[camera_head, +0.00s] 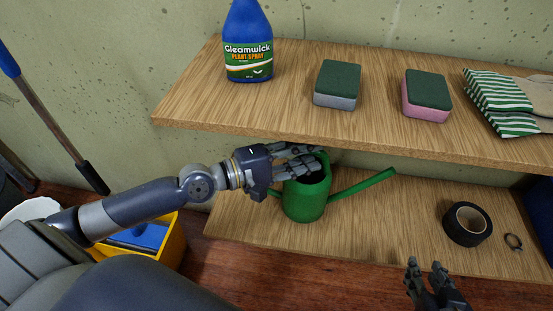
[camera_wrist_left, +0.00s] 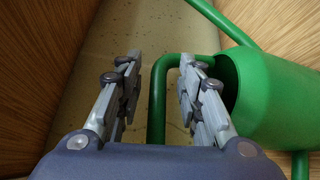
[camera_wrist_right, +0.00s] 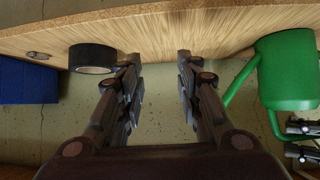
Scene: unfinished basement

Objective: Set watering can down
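The green watering can (camera_head: 305,199) stands upright on the lower wooden shelf (camera_head: 375,221), its long spout reaching to the right. My left gripper (camera_head: 310,160) is at the can, below the front of the upper shelf. In the left wrist view, the gripper (camera_wrist_left: 160,75) is open, with the can's green handle (camera_wrist_left: 157,105) between its fingers and a visible gap on each side. The can's body (camera_wrist_left: 270,95) is to the right of the fingers there. My right gripper (camera_head: 425,270) is open and empty, in front of the lower shelf; it also shows in the right wrist view (camera_wrist_right: 184,65).
The upper shelf (camera_head: 285,105) overhangs the can and holds a blue spray bottle (camera_head: 248,40), two sponges (camera_head: 337,85) and striped cloth (camera_head: 500,100). Black tape (camera_head: 467,224) and a small ring (camera_head: 513,242) lie right on the lower shelf. A yellow bucket (camera_head: 172,245) stands left.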

